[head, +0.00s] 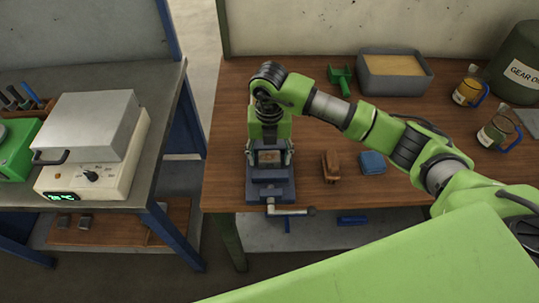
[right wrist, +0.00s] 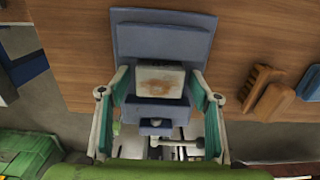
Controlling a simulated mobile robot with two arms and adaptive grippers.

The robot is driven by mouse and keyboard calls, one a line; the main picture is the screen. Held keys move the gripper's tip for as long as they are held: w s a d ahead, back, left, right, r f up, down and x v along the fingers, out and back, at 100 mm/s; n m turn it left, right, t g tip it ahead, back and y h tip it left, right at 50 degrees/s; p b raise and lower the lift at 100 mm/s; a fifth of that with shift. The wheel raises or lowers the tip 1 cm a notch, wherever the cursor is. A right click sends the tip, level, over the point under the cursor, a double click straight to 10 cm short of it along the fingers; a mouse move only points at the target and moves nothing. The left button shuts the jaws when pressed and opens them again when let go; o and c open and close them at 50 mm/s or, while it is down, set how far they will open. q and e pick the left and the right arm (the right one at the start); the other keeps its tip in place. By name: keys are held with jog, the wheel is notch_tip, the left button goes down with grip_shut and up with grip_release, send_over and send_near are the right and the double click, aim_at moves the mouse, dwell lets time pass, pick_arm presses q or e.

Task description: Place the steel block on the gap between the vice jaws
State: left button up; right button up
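The steel block (right wrist: 156,81) is a pale block with a rusty patch, seen between the two teal-padded fingers of my right gripper (right wrist: 159,74). I cannot tell whether the block rests on the jaws. My left gripper is out of view.
A brown wooden piece (head: 330,166) and a blue block (head: 372,162) lie right of the vice. A furnace box (head: 92,130) stands on the left bench. The vice handle (head: 291,211) overhangs the front edge.

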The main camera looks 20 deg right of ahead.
aim_at(269, 156)
jog(key=shift+r, duration=0.25)
jog(key=shift+w+r, duration=0.1)
jog(key=shift+r, duration=0.25)
notch_tip(269, 156, up, 11)
jog(key=b, duration=0.3)
